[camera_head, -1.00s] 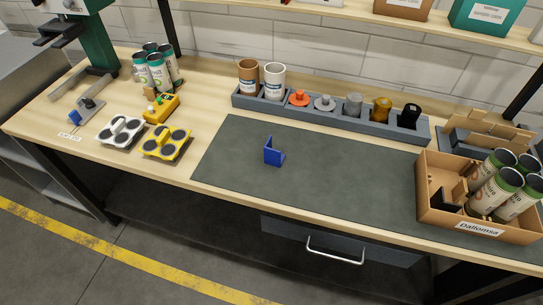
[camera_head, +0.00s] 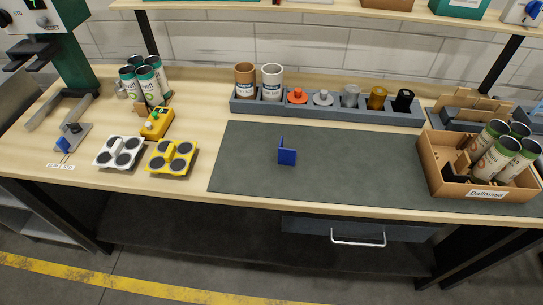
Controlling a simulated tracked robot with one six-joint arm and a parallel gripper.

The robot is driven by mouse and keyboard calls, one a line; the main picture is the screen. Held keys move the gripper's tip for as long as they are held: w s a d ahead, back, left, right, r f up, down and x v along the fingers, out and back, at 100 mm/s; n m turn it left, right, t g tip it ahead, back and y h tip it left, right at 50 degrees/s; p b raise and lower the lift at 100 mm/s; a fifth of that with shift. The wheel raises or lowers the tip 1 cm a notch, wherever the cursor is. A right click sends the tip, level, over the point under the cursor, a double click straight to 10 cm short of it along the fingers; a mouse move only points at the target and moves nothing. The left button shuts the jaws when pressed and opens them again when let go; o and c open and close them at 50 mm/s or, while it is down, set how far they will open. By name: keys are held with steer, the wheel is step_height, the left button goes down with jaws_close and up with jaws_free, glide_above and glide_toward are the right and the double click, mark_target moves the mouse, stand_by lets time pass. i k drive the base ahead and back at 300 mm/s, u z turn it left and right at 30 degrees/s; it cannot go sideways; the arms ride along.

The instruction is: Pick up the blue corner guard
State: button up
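The blue corner guard (camera_head: 287,156) is a small L-shaped piece. It stands on the dark grey mat (camera_head: 350,165), left of the mat's middle, with nothing touching it. Clear mat surrounds it on all sides. My gripper and arm do not show in the view.
A grey rack (camera_head: 330,112) with cups and coloured parts stands behind the mat. A cardboard box (camera_head: 470,187) with several cans is at the right. White (camera_head: 119,152) and yellow (camera_head: 171,157) trays, a yellow device (camera_head: 157,123) and several cans (camera_head: 149,86) stand left. A shelf (camera_head: 330,10) runs above.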

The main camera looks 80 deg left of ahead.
mark_target(286, 157)
steer(key=u, duration=0.05)
steer(key=k, duration=1.75)
steer(key=u, duration=2.45)
steer(key=i, duration=0.5)
steer(key=z, duration=0.05)
